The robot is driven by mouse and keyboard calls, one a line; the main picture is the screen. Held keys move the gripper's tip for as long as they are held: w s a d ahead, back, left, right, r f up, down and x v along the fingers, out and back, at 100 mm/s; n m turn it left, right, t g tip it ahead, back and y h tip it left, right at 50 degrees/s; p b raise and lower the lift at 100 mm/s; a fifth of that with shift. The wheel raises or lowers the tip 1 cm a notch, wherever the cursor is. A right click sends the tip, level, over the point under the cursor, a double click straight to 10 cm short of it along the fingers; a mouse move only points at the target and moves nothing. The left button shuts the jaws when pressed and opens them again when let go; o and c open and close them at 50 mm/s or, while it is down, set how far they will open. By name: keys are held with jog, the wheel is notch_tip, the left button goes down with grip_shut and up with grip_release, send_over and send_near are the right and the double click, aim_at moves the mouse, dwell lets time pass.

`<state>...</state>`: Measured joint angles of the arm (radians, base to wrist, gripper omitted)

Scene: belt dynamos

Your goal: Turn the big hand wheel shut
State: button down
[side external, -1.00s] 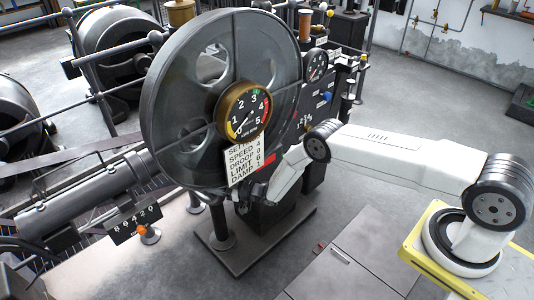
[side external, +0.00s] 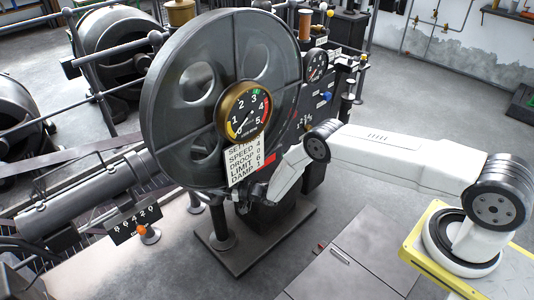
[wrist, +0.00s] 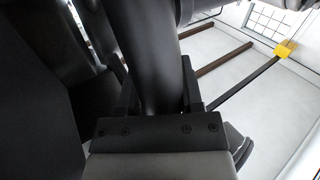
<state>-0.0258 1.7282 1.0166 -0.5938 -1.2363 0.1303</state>
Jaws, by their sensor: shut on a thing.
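In the wrist view my gripper (wrist: 160,98) is shut on a thick, dark, smooth bar (wrist: 153,50). One dark finger lies on each side of it. The bar looks like part of the hand wheel, but the whole hand wheel is not visible there. In the side view my white wrist reaches down behind and beside the settings card (side external: 243,165), and my jaws and what they hold cannot be made out. The large dark disc wheel (side external: 170,135) with round holes stands behind the gauge; I cannot tell whether it is the wheel I hold.
A brass-rimmed gauge (side external: 243,112) stands close before the disc wheel, above the card. A panel with knobs and a second dial (side external: 317,66) stands behind. A numbered scale plate (side external: 133,223) is at lower left.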

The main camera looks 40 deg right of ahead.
jog(key=shift+a+r, duration=0.1)
jog(key=shift+r, duration=0.05)
dwell(0.3)
jog(key=shift+r+m+g, duration=0.4)
jog(key=shift+r+g, duration=0.1)
jog(key=shift+r, duration=0.95)
jog(key=shift+c, duration=1.3)
grip_release()
jog(key=shift+s, duration=0.1)
jog(key=shift+h, duration=0.3)
jog(key=shift+s+d, duration=0.45)
jog(key=shift+s, duration=0.1)
jog(key=v, duration=0.6)
jog(key=shift+s, duration=0.2)
jog(key=shift+d, duration=0.15)
